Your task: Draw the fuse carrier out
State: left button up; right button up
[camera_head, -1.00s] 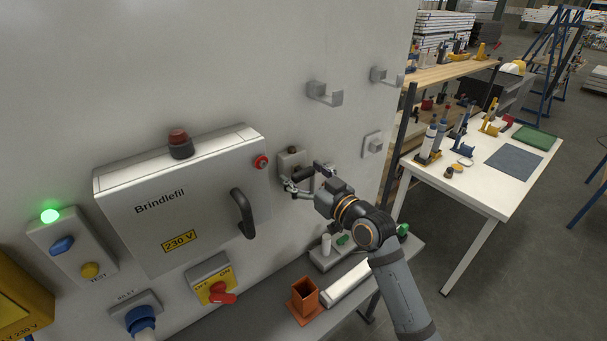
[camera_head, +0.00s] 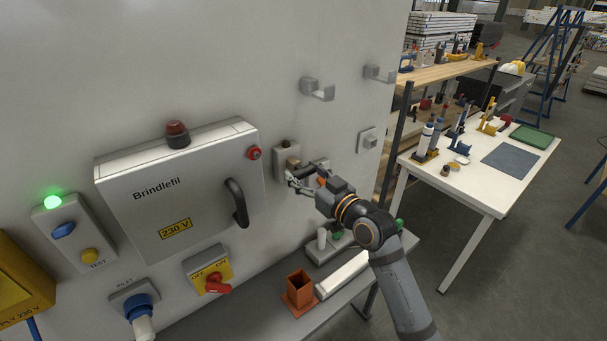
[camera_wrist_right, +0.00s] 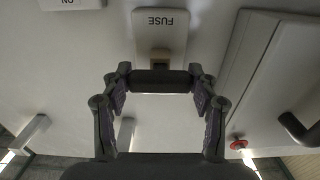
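The fuse holder (camera_head: 283,161) is a small grey box on the wall, right of the cabinet. In the right wrist view its plate (camera_wrist_right: 160,26) reads FUSE upside down. The fuse carrier (camera_wrist_right: 160,81) shows there as a dark bar across the front of the holder, with a brownish part (camera_wrist_right: 159,60) between bar and plate. My right gripper (camera_head: 305,174) has its fingertips at both ends of the bar and appears shut on it. Whether the carrier's inner end is still inside the holder is hidden. My left gripper is not in view.
The Brindlefil cabinet (camera_head: 170,200) with its black handle (camera_head: 237,203) stands out left of the holder. Wall hooks (camera_head: 318,90) are above right. Below is a grey shelf (camera_head: 262,318) with an orange open box (camera_head: 299,289) and a white bar (camera_head: 342,274).

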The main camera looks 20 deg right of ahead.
aim_at(308, 175)
jog(key=shift+f, duration=0.1)
jog(key=o, duration=1.4)
jog(key=shift+o, duration=1.3)
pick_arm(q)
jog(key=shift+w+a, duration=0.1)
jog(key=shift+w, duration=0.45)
pick_arm(e)
jog(key=shift+o, duration=0.2)
jog(key=shift+s+d, duration=0.15)
jog(key=shift+s, duration=0.1)
jog(key=v, duration=0.6)
jog(key=shift+d, duration=0.15)
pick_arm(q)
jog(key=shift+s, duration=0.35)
pick_arm(e)
jog(key=shift+s, duration=0.45)
